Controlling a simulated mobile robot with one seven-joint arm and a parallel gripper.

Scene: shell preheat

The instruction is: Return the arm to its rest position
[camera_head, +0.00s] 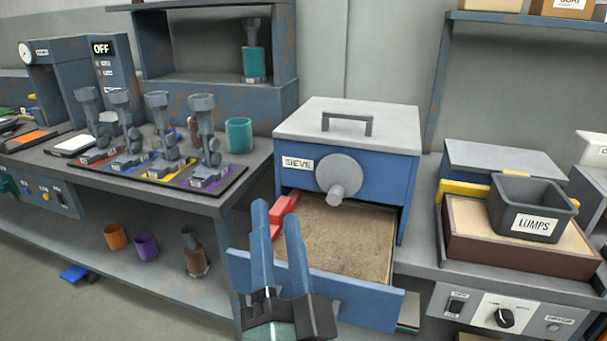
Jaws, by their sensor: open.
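My gripper (277,222) is at the lower middle of the head view, with its two blue fingers pointing up and apart. I cannot tell whether the fingers touch the drawer. The drawer is pulled out and holds brown sandy material (350,240). A red piece (284,210) lies at the drawer's left side. Most of my arm is out of view.
Left, a bench bears a tray (232,184) with several grey tools and a teal cup (239,136). Cups, one orange (115,236), stand on the shelf below. Right, a LUMPS bin (531,205) sits on a brown tray (480,250), above a control panel (505,316).

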